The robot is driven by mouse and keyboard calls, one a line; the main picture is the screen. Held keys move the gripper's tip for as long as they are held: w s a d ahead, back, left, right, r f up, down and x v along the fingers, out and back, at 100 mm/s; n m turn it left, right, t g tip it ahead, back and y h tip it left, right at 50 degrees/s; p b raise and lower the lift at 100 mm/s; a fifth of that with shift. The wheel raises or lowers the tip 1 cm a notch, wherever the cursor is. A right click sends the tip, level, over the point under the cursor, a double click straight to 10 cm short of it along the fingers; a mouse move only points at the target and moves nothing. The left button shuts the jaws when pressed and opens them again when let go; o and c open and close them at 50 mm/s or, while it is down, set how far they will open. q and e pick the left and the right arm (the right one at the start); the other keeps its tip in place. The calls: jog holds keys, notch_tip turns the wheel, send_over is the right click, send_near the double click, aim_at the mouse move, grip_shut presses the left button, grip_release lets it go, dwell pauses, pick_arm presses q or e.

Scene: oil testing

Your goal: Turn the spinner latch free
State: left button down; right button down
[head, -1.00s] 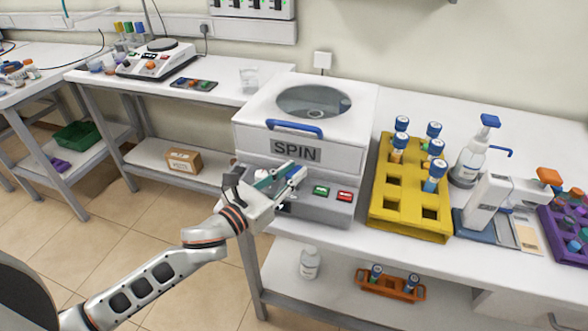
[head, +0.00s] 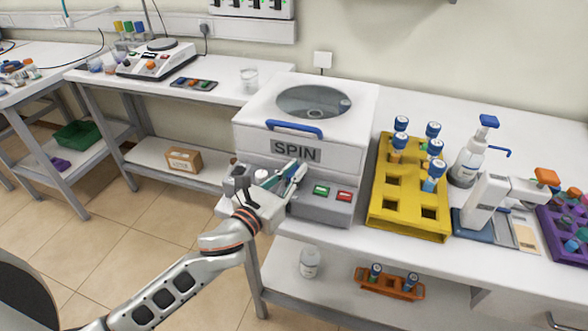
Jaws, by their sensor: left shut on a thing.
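The spinner (head: 345,157) is a white box marked SPIN, with a round window (head: 314,102) in its closed lid and a blue handle (head: 294,129) at the lid's front edge. My left gripper (head: 291,177) is at the left part of the spinner's grey front panel, below the SPIN label. Its fingers are shut on a small part there, which I take for the spinner latch; the fingers hide most of it. A green button (head: 321,190) and a red button (head: 344,196) show to the right of the fingers. My right gripper is not in view.
A yellow rack (head: 408,222) with several blue-capped tubes stands right of the spinner. A pump bottle (head: 470,155) and a purple rack (head: 562,232) are farther right. A white bottle (head: 310,262) and an orange rack (head: 389,287) are on the shelf below.

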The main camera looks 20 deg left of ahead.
pick_arm(q)
jog(key=shift+n+t+y, duration=0.3)
jog(key=shift+n+y, duration=1.2)
jog(key=shift+y, duration=0.8)
jog(key=c, duration=2.4)
grip_release()
jog(key=shift+o, duration=0.2)
jog(key=s, duration=1.2)
jog(key=shift+a, duration=0.1)
